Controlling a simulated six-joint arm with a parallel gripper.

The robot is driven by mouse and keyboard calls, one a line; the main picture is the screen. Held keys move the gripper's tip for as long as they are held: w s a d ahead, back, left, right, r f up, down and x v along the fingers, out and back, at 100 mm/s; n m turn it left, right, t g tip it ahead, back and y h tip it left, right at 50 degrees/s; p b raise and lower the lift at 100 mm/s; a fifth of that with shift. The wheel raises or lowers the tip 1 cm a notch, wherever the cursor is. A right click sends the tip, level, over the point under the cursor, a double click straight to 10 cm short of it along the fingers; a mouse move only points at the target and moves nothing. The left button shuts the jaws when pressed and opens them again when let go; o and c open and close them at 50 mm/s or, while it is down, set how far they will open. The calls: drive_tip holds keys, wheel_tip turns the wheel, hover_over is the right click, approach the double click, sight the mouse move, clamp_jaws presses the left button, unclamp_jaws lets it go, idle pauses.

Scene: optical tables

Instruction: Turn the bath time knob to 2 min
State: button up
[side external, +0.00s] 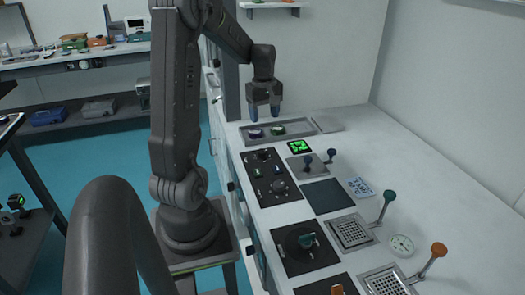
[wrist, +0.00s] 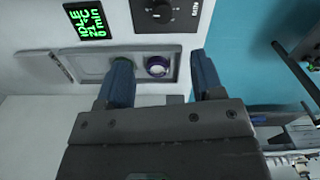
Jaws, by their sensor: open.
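A black control panel (side external: 268,178) lies on the white bench with a round knob at its far end (side external: 263,155) and another at its near end (side external: 278,187). I cannot read which is the bath time knob. In the wrist view one dark knob (wrist: 160,12) with a white mark shows at the top edge, its panel partly cut off. A display with green text (wrist: 85,22) beside it ends in "0 min"; it also shows in the side view (side external: 299,147). My gripper (side external: 263,107) is open and empty above the bench's far end, its blue fingers (wrist: 162,68) apart, away from the knobs.
A grey tray (side external: 302,127) below my gripper holds a purple-rimmed round piece (side external: 256,132) and a green one (side external: 277,129). Small blue-knobbed levers (side external: 320,159) stand right of the panel. Taller green (side external: 388,197) and orange (side external: 438,250) levers rise nearer the camera.

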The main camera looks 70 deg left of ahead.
sight(262, 151)
drive_tip(key=f, duration=1.4)
drive_tip(key=shift+s+a+f, duration=0.1)
drive_tip(key=shift+s+a, duration=0.05)
drive_tip(key=shift+a, duration=0.2)
drive_tip(key=shift+c, duration=0.3)
drive_tip(key=c, duration=0.9)
drive_tip(key=shift+o, duration=0.2)
